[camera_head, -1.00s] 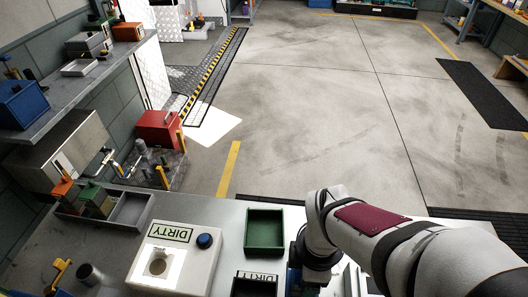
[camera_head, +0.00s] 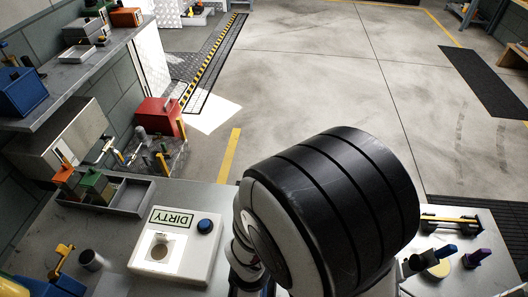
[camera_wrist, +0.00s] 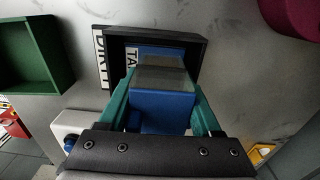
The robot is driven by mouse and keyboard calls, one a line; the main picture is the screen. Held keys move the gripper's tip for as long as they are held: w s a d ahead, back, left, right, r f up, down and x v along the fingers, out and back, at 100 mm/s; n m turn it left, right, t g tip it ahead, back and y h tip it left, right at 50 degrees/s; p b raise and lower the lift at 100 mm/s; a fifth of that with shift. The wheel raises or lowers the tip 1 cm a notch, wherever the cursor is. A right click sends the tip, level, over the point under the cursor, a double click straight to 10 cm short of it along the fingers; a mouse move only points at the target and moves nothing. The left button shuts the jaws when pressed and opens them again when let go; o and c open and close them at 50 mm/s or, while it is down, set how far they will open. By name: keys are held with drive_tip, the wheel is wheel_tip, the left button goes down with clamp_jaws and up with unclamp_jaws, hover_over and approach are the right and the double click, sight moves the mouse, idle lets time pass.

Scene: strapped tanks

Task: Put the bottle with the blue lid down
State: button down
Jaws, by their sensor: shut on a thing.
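My gripper (camera_wrist: 162,88) shows in the wrist view with its teal fingers shut on a blue and grey thing, taken to be the bottle with the blue lid (camera_wrist: 160,112). The blue part is nearest the camera, with a grey, see-through part beyond it. It is over the front part of a black tray (camera_wrist: 199,50) with a DIRTY label. Another blue surface with a partly hidden label starting "TA" shows inside the tray; I cannot tell whether the held bottle touches it. In the head view my arm hides the gripper and bottle.
A green bin (camera_wrist: 45,92) is left of the black tray in the wrist view. A white box (camera_head: 200,252) with a DIRTY plate and blue button stands left of my arm in the head view. A grey tray (camera_head: 128,197) is farther left. Small tools (camera_head: 478,258) lie at the right.

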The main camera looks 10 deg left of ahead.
drive_tip(key=shift+c, duration=1.8)
unclamp_jaws()
drive_tip(key=shift+f, duration=0.15)
wheel_tip(320, 180, up, 12)
drive_tip(key=shift+r, duration=0.1)
drive_tip(key=s+d+r+m, duration=0.1)
drive_tip(key=d+m, duration=0.3)
drive_tip(key=m, duration=0.4)
drive_tip(key=s+d+r+m+y, duration=0.1)
drive_tip(key=s+d+r+m, duration=0.1)
drive_tip(key=m, duration=0.6)
drive_tip(key=s+d+r+m, duration=0.2)
drive_tip(key=d+r+m, duration=0.1)
drive_tip(key=d+m, duration=0.2)
drive_tip(key=m, duration=0.2)
drive_tip(key=shift+s+d+m+y, duration=0.25)
drive_tip(key=shift+d+m+y, duration=0.1)
drive_tip(key=shift+m+y, duration=0.05)
drive_tip(key=shift+r, duration=0.1)
